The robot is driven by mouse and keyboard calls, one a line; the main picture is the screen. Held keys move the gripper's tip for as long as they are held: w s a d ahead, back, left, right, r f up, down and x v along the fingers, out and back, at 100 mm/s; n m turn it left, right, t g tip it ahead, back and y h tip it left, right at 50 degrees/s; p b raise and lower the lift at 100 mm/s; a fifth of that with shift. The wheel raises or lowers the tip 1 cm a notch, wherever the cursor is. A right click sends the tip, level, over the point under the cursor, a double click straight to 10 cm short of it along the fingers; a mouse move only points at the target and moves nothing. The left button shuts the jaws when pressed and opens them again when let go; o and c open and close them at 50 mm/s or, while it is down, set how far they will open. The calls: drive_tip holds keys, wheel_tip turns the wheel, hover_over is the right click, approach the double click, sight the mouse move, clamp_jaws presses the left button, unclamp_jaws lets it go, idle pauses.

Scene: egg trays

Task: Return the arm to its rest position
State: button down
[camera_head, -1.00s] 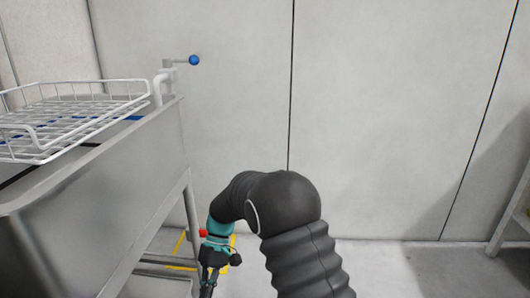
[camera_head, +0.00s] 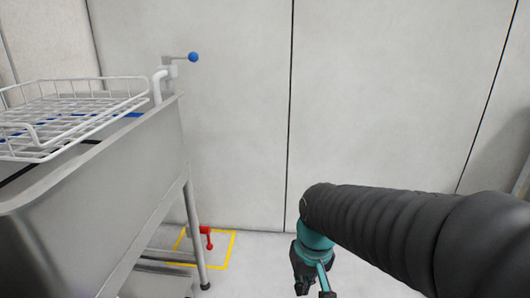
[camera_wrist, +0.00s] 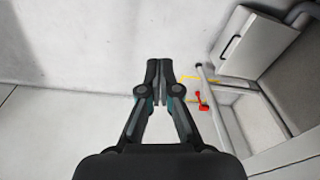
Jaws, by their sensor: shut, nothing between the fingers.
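My arm (camera_head: 400,225) in its black ribbed sleeve reaches in from the right edge in the head view. My gripper (camera_wrist: 159,72) is shut and empty in the wrist view, its fingertips together over bare floor and wall. In the head view the gripper's lower part is cut off by the bottom edge, below the teal wrist joint (camera_head: 313,245). No egg or tray shows in either view.
A steel sink stand (camera_head: 110,190) with a white wire rack (camera_head: 75,112) stands at the left. A blue-knobbed tap handle (camera_head: 193,57) rises behind it. A red valve handle (camera_head: 207,237) is near the floor inside a yellow square (camera_head: 233,250). Open floor lies between sink and arm.

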drive_tip(key=s+d+r+m+t, duration=0.2)
drive_tip(key=s+d+r+t, duration=0.2)
drive_tip(key=s+d+r, duration=0.3)
drive_tip(key=shift+s+d+r+h, duration=0.15)
drive_tip(key=shift+s+d+h, duration=0.3)
drive_tip(key=shift+s, duration=0.3)
idle(0.4)
